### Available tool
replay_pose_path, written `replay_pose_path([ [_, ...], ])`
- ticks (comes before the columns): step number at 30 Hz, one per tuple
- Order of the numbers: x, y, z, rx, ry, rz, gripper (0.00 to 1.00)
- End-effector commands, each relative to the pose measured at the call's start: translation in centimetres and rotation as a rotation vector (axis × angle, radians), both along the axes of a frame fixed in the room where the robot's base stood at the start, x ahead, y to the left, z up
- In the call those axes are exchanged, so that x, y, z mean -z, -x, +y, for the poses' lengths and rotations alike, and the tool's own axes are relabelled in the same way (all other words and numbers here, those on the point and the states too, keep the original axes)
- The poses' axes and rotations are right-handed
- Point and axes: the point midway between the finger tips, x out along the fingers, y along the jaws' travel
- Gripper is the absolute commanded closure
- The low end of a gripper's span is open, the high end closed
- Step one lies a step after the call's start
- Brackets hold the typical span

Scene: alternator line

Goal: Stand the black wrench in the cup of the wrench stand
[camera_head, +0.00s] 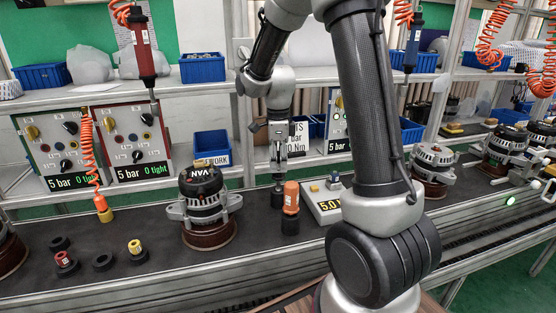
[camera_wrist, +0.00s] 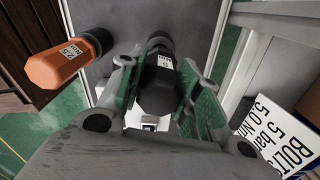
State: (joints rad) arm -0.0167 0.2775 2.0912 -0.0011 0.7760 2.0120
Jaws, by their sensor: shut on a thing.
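My gripper (camera_head: 278,172) is shut on the black wrench (camera_wrist: 158,88), which points down between the green-padded fingers in the wrist view. A small white label shows on the wrench. Its lower end is at a dark round cup (camera_wrist: 159,38), seen in the head view as a short black cylinder (camera_head: 278,198) on the bench. I cannot tell how deep the wrench sits in it or whether it touches the bottom. An orange wrench (camera_head: 291,197) stands upright in a black cup (camera_head: 290,224) just beside; it also shows in the wrist view (camera_wrist: 58,66).
An alternator (camera_head: 205,197) on a round base stands left of the gripper. A grey display box (camera_head: 328,206) is close on the right. Small sockets and rings (camera_head: 103,261) lie on the left of the bench. Blue bins (camera_head: 212,146) and tester panels stand behind.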

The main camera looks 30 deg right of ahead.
Motion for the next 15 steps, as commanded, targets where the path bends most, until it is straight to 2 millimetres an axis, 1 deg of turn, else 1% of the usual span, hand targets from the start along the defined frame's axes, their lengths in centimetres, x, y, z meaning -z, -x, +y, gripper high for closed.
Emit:
replay_pose_path([
  [6,0.55,0.00,0.00,0.000,0.000,0.000,0.91],
  [15,0.58,-0.02,0.00,0.000,0.000,-0.001,0.91],
])
